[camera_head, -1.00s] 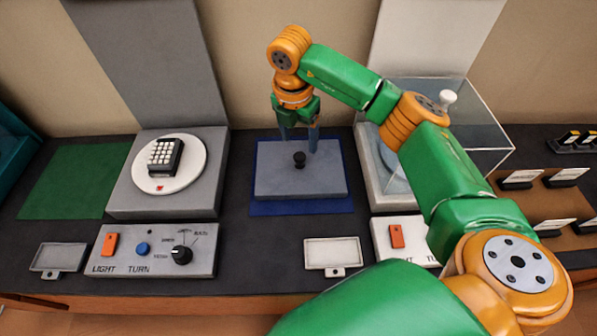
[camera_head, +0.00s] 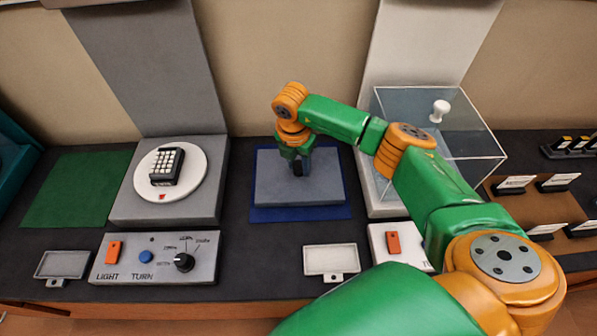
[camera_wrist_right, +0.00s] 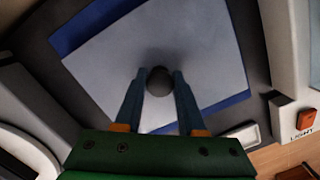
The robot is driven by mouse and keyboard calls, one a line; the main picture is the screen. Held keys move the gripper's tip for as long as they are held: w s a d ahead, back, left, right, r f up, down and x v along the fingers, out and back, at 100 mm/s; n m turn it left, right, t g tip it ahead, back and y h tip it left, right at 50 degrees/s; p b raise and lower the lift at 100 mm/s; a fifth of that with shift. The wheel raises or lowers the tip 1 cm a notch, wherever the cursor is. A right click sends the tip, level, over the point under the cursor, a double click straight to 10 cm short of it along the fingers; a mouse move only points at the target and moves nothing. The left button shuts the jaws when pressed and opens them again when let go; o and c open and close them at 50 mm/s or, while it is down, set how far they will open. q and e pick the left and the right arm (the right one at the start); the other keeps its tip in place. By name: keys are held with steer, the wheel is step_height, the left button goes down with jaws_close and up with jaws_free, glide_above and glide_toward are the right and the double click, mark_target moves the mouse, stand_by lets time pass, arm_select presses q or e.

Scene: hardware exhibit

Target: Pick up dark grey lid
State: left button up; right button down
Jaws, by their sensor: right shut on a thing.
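The dark grey lid (camera_head: 321,186) is a flat grey slab with a small black knob (camera_head: 298,167) on top. It lies flat on a blue mat (camera_head: 302,212). My right gripper (camera_head: 301,170) points down at the lid's middle and is shut on the knob. In the right wrist view, the fingers (camera_wrist_right: 159,90) stand on either side of the round knob (camera_wrist_right: 160,82), with the lid (camera_wrist_right: 204,55) spread out behind it. The lid appears to rest on the mat. My left gripper is not in view.
A grey stand with a white turntable (camera_head: 197,180) holding a keypad device (camera_head: 166,166) is at left, behind a control panel (camera_head: 206,263). A clear box (camera_head: 452,135) with a white knob stands right of the lid, near my right arm. A small blank plate (camera_head: 330,258) lies in front.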

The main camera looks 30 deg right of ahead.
mark_target(298, 163)
step_height(298, 163, up, 9)
steer(key=shift+w+f+b, duration=0.1)
steer(key=shift+f+b, duration=0.05)
steer(key=shift+b, duration=0.7)
step_height(298, 163, up, 7)
steer(key=p, duration=0.4)
steer(key=shift+f, duration=0.2)
